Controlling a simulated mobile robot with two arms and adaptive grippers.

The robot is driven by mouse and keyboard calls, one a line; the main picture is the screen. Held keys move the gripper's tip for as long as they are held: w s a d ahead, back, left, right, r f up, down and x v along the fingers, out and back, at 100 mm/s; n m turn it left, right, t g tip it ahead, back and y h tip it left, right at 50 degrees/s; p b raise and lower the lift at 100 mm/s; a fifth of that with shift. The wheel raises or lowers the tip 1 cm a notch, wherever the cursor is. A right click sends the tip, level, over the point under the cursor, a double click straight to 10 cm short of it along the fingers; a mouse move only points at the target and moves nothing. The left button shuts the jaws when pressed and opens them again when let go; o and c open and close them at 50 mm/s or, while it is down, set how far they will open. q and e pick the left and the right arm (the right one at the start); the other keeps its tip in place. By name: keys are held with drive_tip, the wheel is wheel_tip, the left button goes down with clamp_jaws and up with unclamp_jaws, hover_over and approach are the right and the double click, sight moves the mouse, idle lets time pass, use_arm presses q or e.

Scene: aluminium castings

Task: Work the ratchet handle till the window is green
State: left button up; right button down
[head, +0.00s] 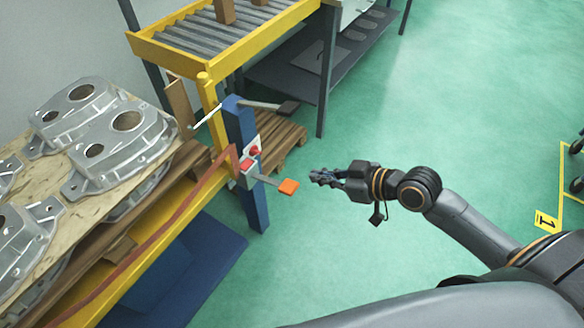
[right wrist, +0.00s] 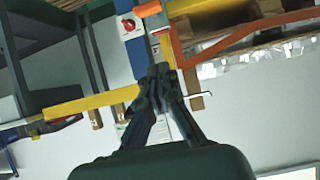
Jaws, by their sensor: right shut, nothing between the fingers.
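The ratchet handle is a grey lever with an orange grip (head: 289,186), sticking out to the right from a blue post (head: 245,150). In the right wrist view the orange grip (right wrist: 148,9) shows at the top edge. A small box on the post carries a red window (head: 246,164); no green shows on it. My right gripper (head: 314,177) is shut and empty, just right of the orange grip, with a small gap in the head view. Its closed fingers (right wrist: 160,75) also show in the right wrist view. My left gripper is not in view.
A red knob (head: 254,150) sits above the window. A second lever with a dark end (head: 288,107) juts from the post top. Castings (head: 115,130) lie on a wooden board at left. A yellow-framed roller conveyor (head: 200,45) stands behind.

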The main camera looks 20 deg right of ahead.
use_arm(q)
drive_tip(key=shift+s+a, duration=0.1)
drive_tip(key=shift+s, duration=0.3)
use_arm(e)
hover_over(293, 188)
drive_tip(key=w, duration=0.1)
drive_tip(key=f, duration=0.3)
drive_tip(key=a+f, duration=0.1)
drive_tip(key=f, duration=0.3)
drive_tip(key=shift+s+d+f, duration=0.3)
drive_tip(key=shift+s+d, duration=0.05)
drive_tip(key=shift+s+d+f, duration=0.15)
drive_tip(key=shift+s+f, duration=0.05)
drive_tip(key=shift+f, duration=0.4)
use_arm(q)
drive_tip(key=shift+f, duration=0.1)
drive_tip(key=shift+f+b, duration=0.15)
drive_tip(key=shift+b, duration=0.2)
